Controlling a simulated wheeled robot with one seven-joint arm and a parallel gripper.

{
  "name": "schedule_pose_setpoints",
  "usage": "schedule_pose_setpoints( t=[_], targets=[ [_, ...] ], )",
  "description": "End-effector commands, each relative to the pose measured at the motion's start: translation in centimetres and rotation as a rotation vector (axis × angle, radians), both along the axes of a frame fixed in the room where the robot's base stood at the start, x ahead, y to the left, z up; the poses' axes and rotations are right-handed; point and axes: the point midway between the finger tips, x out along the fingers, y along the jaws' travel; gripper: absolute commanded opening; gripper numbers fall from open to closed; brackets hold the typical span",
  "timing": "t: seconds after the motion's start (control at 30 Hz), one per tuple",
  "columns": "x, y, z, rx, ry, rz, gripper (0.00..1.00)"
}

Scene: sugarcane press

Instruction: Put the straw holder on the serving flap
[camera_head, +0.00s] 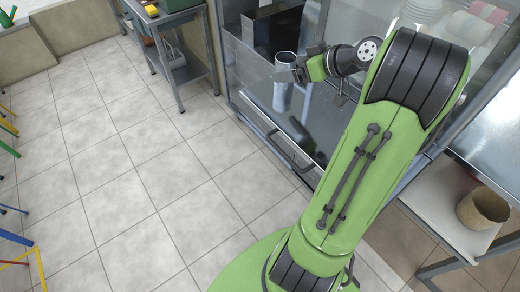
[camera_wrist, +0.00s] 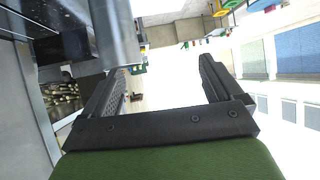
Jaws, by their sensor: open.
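A steel cylinder (camera_head: 285,60), which looks like the straw holder, stands upright by the steel and glass cabinet front. No straws can be made out in it. My gripper (camera_head: 305,70) is open close to its right side. In the wrist view my gripper's two fingers (camera_wrist: 168,85) are spread with nothing clearly between them. The shiny cylinder (camera_wrist: 115,32) appears there beyond the left finger, cut off by the top edge. A flat steel ledge (camera_head: 290,137) along the cabinet front may be the serving flap; I cannot tell for sure.
A tan pot (camera_head: 482,208) stands on a pale side table (camera_head: 435,205) at the right. A grey metal table (camera_head: 180,17) stands at the upper left. Colored stool legs (camera_head: 15,240) line the left edge. The tiled floor (camera_head: 120,170) between is clear.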

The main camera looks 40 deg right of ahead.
Motion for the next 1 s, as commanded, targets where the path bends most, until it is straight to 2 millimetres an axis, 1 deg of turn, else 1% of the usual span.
schedule_pose_setpoints(
  t=[0.03,0.07,0.1,0.17,0.2,0.23,0.27,0.3,0.33,0.37,0.4,0.5,0.6,0.67,0.87,0.93,1.0],
  targets=[
    [1.1,4.6,1.0,-0.020,0.070,0.038,0.93],
    [1.2,7.0,1.2,-0.027,0.119,0.044,0.93],
    [1.0,10.1,1.4,-0.039,0.183,0.047,0.93],
    [-0.3,14.7,1.7,-0.060,0.270,0.040,0.93],
    [-1.7,17.5,1.8,-0.076,0.321,0.028,0.93],
    [-3.0,19.4,1.9,-0.087,0.356,0.016,0.93],
    [-4.6,21.2,1.8,-0.099,0.387,0.000,0.93],
    [-6.9,23.1,1.7,-0.111,0.421,-0.026,0.93],
    [-8.7,24.2,1.6,-0.117,0.442,-0.049,0.93],
    [-10.5,25.0,1.3,-0.121,0.459,-0.072,0.93],
    [-12.7,25.8,1.0,-0.121,0.477,-0.102,0.93],
    [-16.9,26.2,-0.1,-0.109,0.504,-0.168,0.93],
    [-18.8,26.0,-0.7,-0.096,0.516,-0.205,0.93],
    [-19.1,25.9,-0.9,-0.093,0.519,-0.216,0.93],
    [-19.1,25.8,-0.8,-0.093,0.519,-0.218,0.93],
    [-19.1,25.8,-0.3,-0.092,0.519,-0.217,0.93],
    [-19.0,25.8,1.0,-0.093,0.518,-0.217,0.93]
  ],
)
